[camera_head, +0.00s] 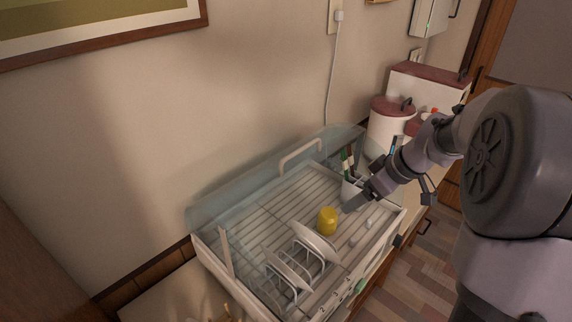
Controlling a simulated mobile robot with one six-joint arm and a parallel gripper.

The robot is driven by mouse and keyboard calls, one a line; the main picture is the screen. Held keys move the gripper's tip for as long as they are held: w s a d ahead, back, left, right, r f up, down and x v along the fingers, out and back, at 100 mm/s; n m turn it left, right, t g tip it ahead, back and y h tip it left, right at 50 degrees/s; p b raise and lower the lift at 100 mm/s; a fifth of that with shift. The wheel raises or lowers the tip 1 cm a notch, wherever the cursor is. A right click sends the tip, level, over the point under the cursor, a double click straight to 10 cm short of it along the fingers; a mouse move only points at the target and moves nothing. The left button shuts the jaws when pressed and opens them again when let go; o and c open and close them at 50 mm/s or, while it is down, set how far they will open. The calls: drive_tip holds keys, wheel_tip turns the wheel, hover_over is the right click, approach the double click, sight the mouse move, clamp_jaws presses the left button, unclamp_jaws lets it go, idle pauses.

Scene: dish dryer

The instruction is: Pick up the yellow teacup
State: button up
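A small yellow teacup (327,221) sits on the slatted rack inside the dish dryer (215,262), just behind and right of a white plate. My gripper (352,204) is to the right of the teacup, a little apart from it in the picture, over the right part of the dryer. It points down and left toward the rack. Its fingertips are small and dark here, and I cannot tell whether they are open or shut. No object shows between them. The teacup's handle cannot be made out.
White plates (313,241) stand in the rack in front of the teacup. A utensil cup (350,189) stands close behind my gripper. The dryer's clear raised lid (240,195) is at the back. Red-lidded canisters (388,125) stand at right. The rack's left rear is clear.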

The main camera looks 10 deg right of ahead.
sight(334, 217)
drive_tip(key=b+x, duration=0.1)
drive_tip(key=x, duration=0.3)
drive_tip(key=b+x, duration=0.1)
drive_tip(key=x, duration=0.2)
drive_tip(key=b+x, duration=0.1)
drive_tip(key=x, duration=0.3)
drive_tip(key=shift+s+a+f+b, duration=0.15)
drive_tip(key=shift+s+f+b, duration=0.1)
drive_tip(key=shift+f+b, duration=0.2)
drive_tip(key=b+x, duration=0.1)
drive_tip(key=x, duration=0.4)
drive_tip(key=shift+w+a+f+b, duration=0.1)
drive_tip(key=shift+w+f+b, duration=0.05)
drive_tip(key=shift+w+b, duration=0.25)
drive_tip(key=shift+s, duration=0.1)
drive_tip(key=shift+c, duration=0.7)
drive_tip(key=c, duration=1.4)
